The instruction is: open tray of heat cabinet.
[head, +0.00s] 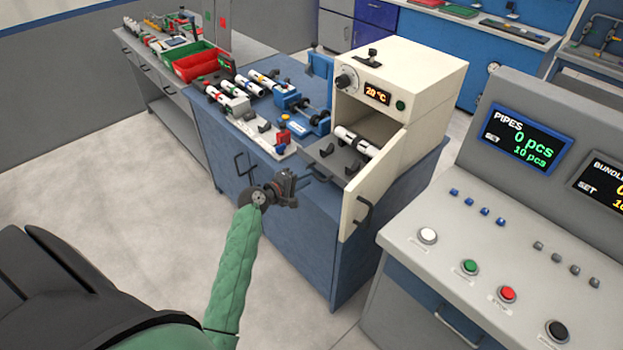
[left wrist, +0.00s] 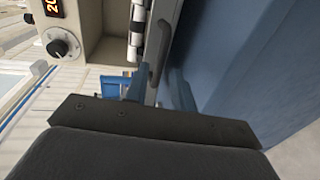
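The heat cabinet (head: 432,88) is a cream box with a dial, a lit display and a front door (head: 372,180) swung open to the right. Its dark tray (head: 336,163) lies at the bottom of the opening, with white and black pipe pieces (head: 352,138) on it. The tray handle (head: 327,150) faces the front; a grey handle (left wrist: 158,55) also shows in the left wrist view, above the gripper. My left gripper (head: 312,179) is in front of and below the tray, apart from it and seemingly empty. My right gripper is out of view.
A control console (head: 480,220) is at the right. Floor is clear at left.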

